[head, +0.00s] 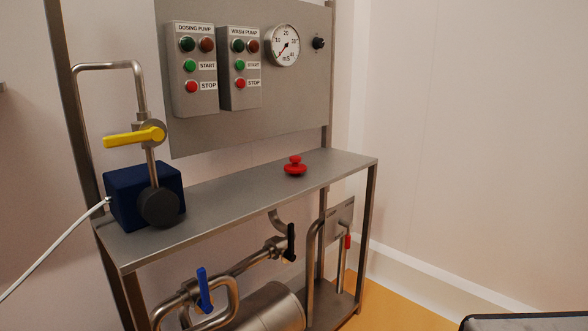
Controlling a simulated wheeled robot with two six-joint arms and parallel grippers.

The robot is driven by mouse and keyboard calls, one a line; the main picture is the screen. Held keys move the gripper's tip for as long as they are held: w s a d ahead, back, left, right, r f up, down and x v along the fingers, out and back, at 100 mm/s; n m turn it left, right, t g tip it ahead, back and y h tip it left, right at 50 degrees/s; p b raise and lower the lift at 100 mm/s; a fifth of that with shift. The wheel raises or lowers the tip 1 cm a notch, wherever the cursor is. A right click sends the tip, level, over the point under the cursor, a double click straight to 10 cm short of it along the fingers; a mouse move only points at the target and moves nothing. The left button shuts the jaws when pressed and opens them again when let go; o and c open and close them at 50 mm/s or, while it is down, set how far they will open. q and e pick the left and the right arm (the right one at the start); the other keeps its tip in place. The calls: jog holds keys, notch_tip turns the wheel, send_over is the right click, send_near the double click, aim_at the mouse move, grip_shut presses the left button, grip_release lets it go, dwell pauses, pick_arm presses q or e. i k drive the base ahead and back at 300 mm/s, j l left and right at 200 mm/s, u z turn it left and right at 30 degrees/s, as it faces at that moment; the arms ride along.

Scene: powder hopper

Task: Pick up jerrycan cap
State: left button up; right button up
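A red cap (296,167) with a small knob on top and a wider flange lies on the steel shelf (240,190), near its back edge and right of the middle. It appears to be the jerrycan cap. Nothing touches it from above. Neither of my grippers shows in the head view. No jerrycan is clearly in view.
A dark blue pump (130,190) with a pipe and yellow valve handle (135,136) stands at the shelf's left end. A control panel (300,95) rises behind. Below are pipes, a blue valve handle (204,290) and a black handle (291,242). The shelf around the cap is clear.

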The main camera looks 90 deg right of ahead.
aim_at(295, 168)
jog(key=z, duration=2.95)
